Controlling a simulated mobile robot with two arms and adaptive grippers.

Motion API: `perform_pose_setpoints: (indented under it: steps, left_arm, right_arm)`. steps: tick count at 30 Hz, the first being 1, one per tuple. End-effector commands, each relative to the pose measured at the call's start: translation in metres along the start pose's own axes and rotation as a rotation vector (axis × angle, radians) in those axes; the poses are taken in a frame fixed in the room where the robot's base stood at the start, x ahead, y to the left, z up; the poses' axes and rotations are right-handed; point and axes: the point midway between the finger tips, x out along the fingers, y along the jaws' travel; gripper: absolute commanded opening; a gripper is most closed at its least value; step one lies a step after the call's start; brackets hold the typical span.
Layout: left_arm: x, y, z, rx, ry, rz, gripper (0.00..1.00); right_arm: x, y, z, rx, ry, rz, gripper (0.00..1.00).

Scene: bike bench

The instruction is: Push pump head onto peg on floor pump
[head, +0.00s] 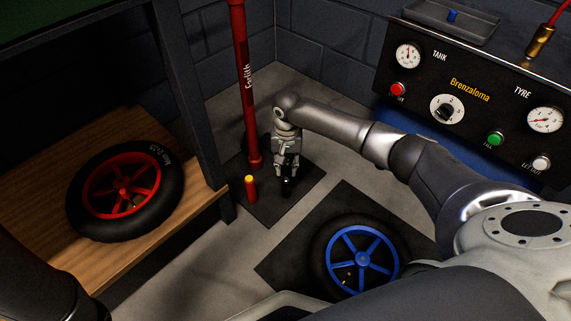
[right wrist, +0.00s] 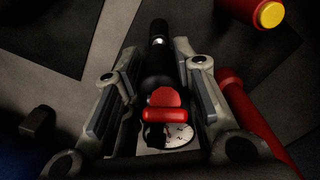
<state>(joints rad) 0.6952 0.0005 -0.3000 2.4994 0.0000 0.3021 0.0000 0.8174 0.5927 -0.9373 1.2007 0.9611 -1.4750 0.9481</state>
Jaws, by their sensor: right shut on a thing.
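The red floor pump (head: 243,85) stands upright near the wall corner on a dark base plate (head: 268,213). A short red peg (head: 250,190) with a yellow top stands on the base, left of my right gripper (head: 287,170). In the right wrist view the peg's yellow top (right wrist: 270,15) is at the upper right. My right gripper is shut on the black pump head (head: 287,187). In the right wrist view the pump head (right wrist: 158,68), with a red lever (right wrist: 165,105), lies between the fingers. The pump head is apart from the peg. My left gripper is out of view.
A red-rimmed wheel (head: 157,194) lies on a wooden shelf at left. A blue-rimmed wheel (head: 378,259) lies on a dark floor mat (head: 290,255) in front. A gauge panel (head: 467,100) is at right. In the right wrist view a white dial (right wrist: 178,135) shows below the lever.

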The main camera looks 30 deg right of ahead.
Motion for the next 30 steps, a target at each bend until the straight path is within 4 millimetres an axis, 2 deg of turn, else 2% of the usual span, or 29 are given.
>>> perform_pose_setpoints:
  steps: [30]
  left_arm:
    - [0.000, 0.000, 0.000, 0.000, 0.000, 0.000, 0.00]
  right_arm:
    - [0.017, 0.000, 0.000, 0.000, 0.000, -0.001, 0.00]
